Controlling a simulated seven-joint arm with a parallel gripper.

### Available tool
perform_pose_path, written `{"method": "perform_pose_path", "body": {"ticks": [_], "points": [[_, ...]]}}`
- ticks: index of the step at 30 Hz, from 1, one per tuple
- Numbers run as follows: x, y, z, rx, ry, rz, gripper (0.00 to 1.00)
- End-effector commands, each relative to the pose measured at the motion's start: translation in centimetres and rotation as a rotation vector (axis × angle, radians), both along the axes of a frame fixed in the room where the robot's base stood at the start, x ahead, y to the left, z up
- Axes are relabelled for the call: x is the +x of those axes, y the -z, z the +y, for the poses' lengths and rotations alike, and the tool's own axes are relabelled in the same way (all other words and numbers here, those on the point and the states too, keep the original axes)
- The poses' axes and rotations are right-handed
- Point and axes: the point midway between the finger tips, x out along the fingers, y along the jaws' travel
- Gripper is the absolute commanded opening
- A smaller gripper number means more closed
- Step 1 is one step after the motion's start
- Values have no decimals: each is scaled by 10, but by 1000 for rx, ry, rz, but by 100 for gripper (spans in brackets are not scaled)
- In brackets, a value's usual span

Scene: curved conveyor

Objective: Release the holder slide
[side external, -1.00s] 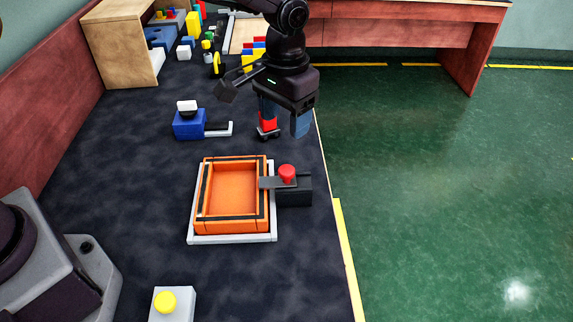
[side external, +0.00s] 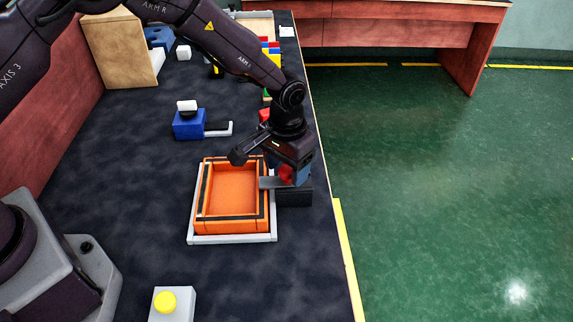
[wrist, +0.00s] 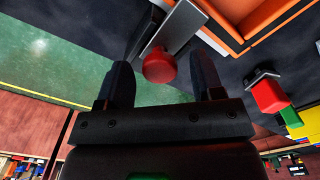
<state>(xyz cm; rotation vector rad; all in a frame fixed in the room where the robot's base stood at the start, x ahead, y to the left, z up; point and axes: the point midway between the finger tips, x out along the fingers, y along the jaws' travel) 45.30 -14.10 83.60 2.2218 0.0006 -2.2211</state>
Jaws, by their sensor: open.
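The holder slide is a dark block (side external: 294,198) with a flat grey bar (side external: 268,183) reaching over the right rim of the orange tray (side external: 231,219). A red knob (side external: 286,174) stands on the slide; the wrist view also shows the knob (wrist: 159,66) and the bar (wrist: 176,28). My gripper (side external: 289,169) is open, low over the slide. In the wrist view, the knob lies between the two dark fingertips, with gaps on both sides. In the side view my gripper hides part of the knob and the block.
The orange tray sits on a pale base (side external: 232,239). A blue block with a black and white top (side external: 188,123) is behind it. A grey box with a yellow button (side external: 166,302) is at the front. The table's right edge is close to the slide. Coloured blocks are at the back.

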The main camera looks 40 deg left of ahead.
Motion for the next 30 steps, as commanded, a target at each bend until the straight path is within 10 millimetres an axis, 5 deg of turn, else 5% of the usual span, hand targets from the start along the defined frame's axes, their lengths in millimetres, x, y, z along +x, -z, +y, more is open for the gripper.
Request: {"method": "perform_pose_path", "body": {"ticks": [7,15,30], "points": [[0,1,0,0,0,-1,61],[0,0,0,0,0,0,1],[25,1,-24,-1,1,-2,0]]}}
